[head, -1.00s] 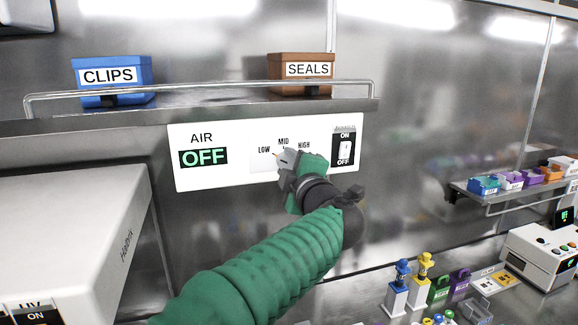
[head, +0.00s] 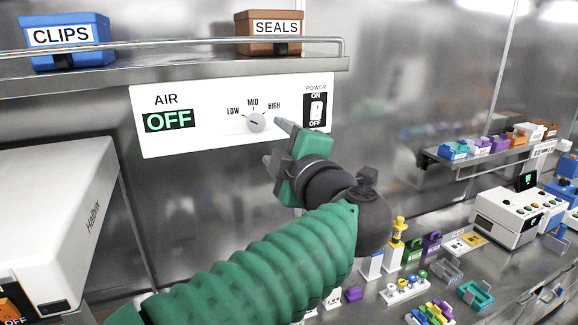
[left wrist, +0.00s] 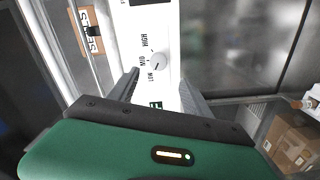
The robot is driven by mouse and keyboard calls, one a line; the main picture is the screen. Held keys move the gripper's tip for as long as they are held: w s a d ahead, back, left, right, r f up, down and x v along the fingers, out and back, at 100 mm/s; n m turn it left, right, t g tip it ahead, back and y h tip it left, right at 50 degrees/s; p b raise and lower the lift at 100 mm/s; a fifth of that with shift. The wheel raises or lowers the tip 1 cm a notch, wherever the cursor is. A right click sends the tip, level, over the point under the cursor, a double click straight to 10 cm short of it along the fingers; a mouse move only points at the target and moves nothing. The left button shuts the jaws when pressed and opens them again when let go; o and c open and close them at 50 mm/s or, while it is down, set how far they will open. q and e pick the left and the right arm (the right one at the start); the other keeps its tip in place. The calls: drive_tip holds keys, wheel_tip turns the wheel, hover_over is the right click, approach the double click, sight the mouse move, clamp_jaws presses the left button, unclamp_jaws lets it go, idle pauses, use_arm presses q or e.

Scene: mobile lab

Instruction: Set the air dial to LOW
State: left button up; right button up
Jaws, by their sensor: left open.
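The round white air dial (head: 255,122) is on the white panel (head: 190,141), below the labels LOW, MID and HIGH. A small orange mark shows at its upper left, on the LOW side. The dial also shows between the fingers in the left wrist view (left wrist: 158,61). My left gripper (head: 277,139) is open and empty, just right of the dial in the head view and apart from it. The panel's AIR display (head: 168,121) reads OFF. My right gripper is not in view.
The power switch (head: 317,110) sits right of the dial, close to my left gripper. A railed shelf above holds the blue CLIPS box (head: 66,44) and the brown SEALS box (head: 270,38). A white machine (head: 45,220) stands at the left.

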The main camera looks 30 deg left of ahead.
use_arm(q)
drive_tip(key=b+v, duration=0.1)
drive_tip(key=v, duration=0.4)
drive_tip(key=shift+s+d+f, duration=0.1)
drive_tip(key=shift+d, duration=0.2)
drive_tip(key=shift+a, duration=0.1)
drive_tip(key=w+d+f+m+t+h, duration=0.6)
drive_tip(key=w+f+m+h, duration=0.2)
drive_tip(key=w+f+m, duration=0.4)
wheel_tip(320, 180, down, 14)
drive_tip(key=s+d+m+g+h, duration=0.2)
drive_tip(key=d+m+g+h, duration=0.1)
drive_tip(key=m+h, duration=0.3)
drive_tip(key=s+f+m+g+b, duration=0.1)
drive_tip(key=s+f+m+g, duration=0.4)
drive_tip(key=f, duration=0.9)
drive_tip(key=s+a+f+g, duration=0.2)
drive_tip(key=s+f, duration=0.4)
drive_tip(key=s, duration=0.3)
drive_tip(key=s+a+f+m+g, duration=0.1)
drive_tip(key=s+a+f+g, duration=0.2)
drive_tip(key=s+f+g, duration=0.2)
drive_tip(key=s+f, duration=0.2)
drive_tip(key=s, duration=0.2)
drive_tip(key=shift+s+a+f, duration=0.2)
drive_tip(key=shift+a+f, duration=0.05)
drive_tip(key=shift+f, duration=0.05)
